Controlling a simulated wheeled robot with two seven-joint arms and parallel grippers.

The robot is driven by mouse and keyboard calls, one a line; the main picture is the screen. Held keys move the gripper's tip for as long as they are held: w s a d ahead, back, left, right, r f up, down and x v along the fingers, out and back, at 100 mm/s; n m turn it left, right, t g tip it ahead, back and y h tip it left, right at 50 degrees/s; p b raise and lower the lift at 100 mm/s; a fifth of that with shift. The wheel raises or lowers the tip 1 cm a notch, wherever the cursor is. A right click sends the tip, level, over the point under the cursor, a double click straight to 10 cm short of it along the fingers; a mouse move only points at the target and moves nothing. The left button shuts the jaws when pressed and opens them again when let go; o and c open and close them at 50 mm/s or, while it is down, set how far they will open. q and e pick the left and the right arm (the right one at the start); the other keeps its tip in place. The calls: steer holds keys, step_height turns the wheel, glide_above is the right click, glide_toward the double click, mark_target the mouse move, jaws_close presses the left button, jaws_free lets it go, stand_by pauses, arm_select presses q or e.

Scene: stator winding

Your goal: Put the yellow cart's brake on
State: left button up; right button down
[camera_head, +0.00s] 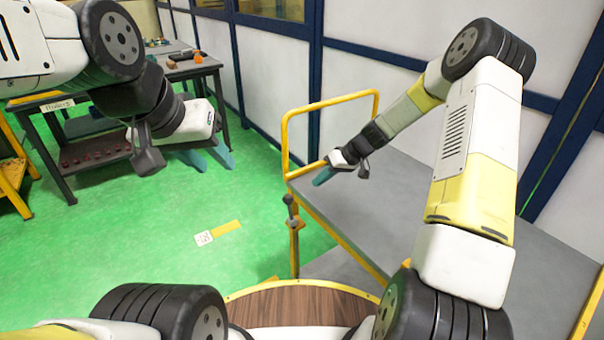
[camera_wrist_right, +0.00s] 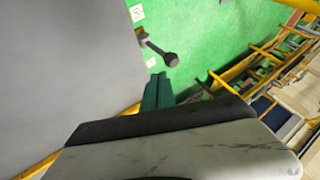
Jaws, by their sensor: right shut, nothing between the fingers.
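The yellow cart (camera_head: 340,237) has a yellow frame, a yellow push handle and grey decks, and stands at the right in the head view. A dark lever with a round knob (camera_head: 288,199) is at the cart's near left corner post; the knob also shows in the right wrist view (camera_wrist_right: 171,59). My right gripper (camera_head: 322,177) is shut and empty, above the cart's left edge near the handle, apart from the lever. Its teal fingers (camera_wrist_right: 157,92) point toward the knob in the wrist view, with a gap. My left gripper (camera_head: 208,157) hangs empty at the upper left, its teal fingers apart.
A dark workbench (camera_head: 62,178) with small items stands at the far left, and a yellow frame (camera_head: 14,185) is at the left edge. A wall (camera_head: 270,75) with blue posts runs behind the cart. Green floor (camera_head: 130,245) is clear left of the cart.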

mark_target(301, 194)
steer(key=shift+w+f, duration=0.35)
steer(key=shift+w, duration=0.05)
steer(key=x, duration=1)
steer(key=shift+a+r, duration=0.1)
steer(key=shift+a, duration=0.05)
